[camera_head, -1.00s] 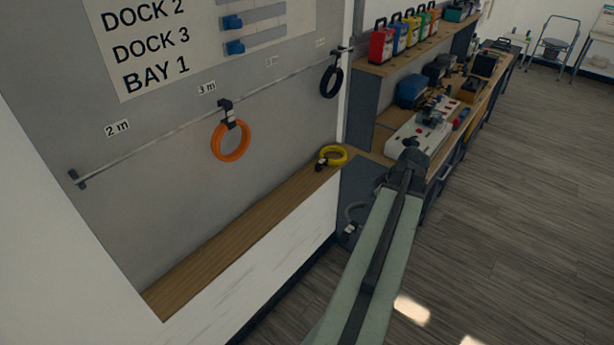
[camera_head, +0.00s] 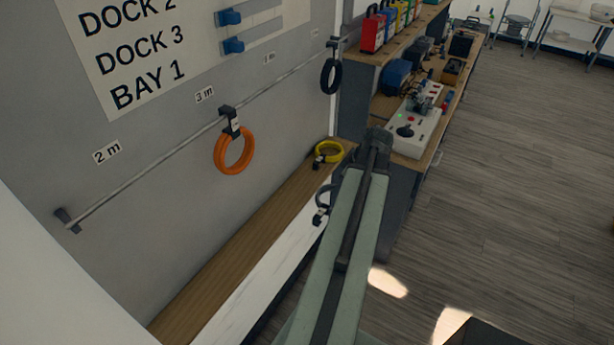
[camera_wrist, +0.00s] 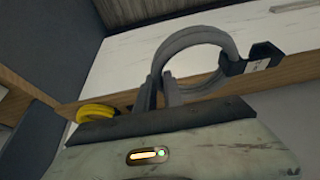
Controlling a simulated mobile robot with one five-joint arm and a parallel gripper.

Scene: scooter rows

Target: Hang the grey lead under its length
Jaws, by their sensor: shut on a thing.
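The grey lead (camera_wrist: 198,42) is a coiled ring with a dark plug and pale tag (camera_wrist: 256,64) at its right in the wrist view. My gripper (camera_wrist: 158,92) is shut on the lower left of the coil. In the head view the lead (camera_head: 323,197) hangs left of my arm, in front of the wooden ledge, partly hidden; my gripper is hidden there. A metal rail (camera_head: 150,165) runs along the grey board. The length labels "2 m" (camera_head: 106,152) and "3 m" (camera_head: 204,95) sit above it, with a smaller one (camera_head: 268,58) farther along, hard to read.
An orange lead (camera_head: 233,152) hangs from the rail under "3 m", and a black lead (camera_head: 331,76) near its far end. A yellow lead (camera_head: 329,152) lies on the wooden ledge (camera_head: 232,240). A workbench (camera_head: 411,151) with devices stands beyond my arm. The rail under "2 m" is bare.

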